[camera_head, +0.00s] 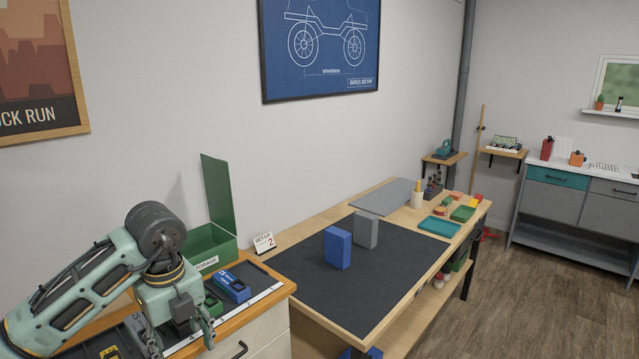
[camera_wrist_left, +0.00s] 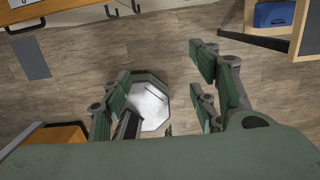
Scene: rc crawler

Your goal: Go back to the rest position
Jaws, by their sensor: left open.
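My left gripper (camera_head: 181,340) is at the lower left of the head view, beside the wooden-topped cabinet (camera_head: 278,284) and partly over its top. Its fingers are spread, with nothing between them that I can see in the head view. In the left wrist view the gripper (camera_wrist_left: 160,78) is also open, its fingers apart above the wood floor (camera_wrist_left: 70,95). My right gripper does not show in either view.
The workbench mat (camera_head: 375,285) holds a blue block (camera_head: 338,248) and a grey block (camera_head: 365,229). Floor (camera_head: 490,310) is clear at the right.

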